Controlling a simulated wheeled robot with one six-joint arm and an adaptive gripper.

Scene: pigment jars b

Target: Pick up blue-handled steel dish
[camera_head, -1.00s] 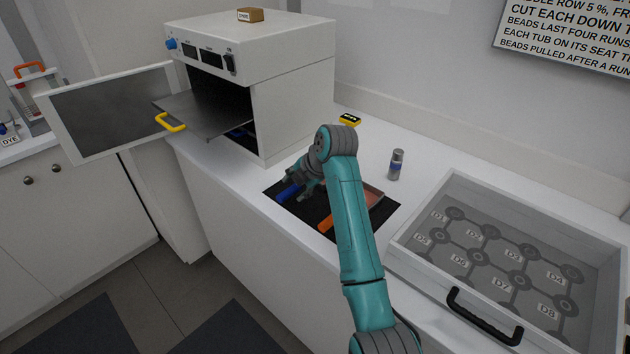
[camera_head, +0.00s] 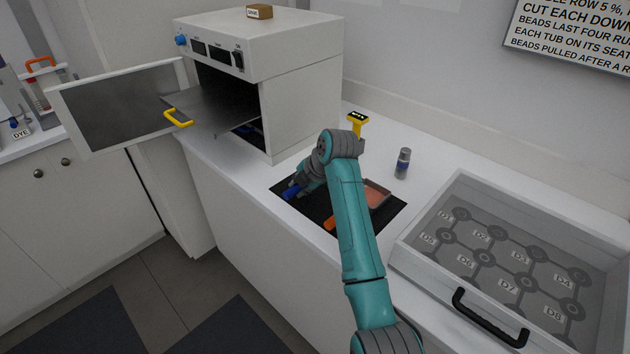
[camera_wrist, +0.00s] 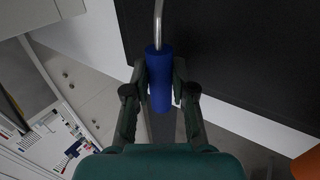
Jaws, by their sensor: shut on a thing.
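The blue handle (camera_wrist: 160,75) of the steel dish sits between the two fingers of my gripper (camera_wrist: 159,92) in the wrist view. The gripper is shut on it. A bent steel rod (camera_wrist: 158,22) runs from the handle toward the top of that view; the dish's bowl is not seen there. In the head view the blue handle (camera_head: 291,192) shows at the left end of the black mat (camera_head: 316,207), beside my gripper (camera_head: 299,188). My arm hides the rest of the dish. I cannot tell whether it is clear of the mat.
A copper-coloured pan (camera_head: 377,194) with an orange handle (camera_head: 331,223) lies on the mat, partly behind my arm. A grey canister (camera_head: 402,163) and yellow marker (camera_head: 358,120) stand behind. An open-doored oven (camera_head: 300,95) is left; a drawer tray (camera_head: 470,200) is right.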

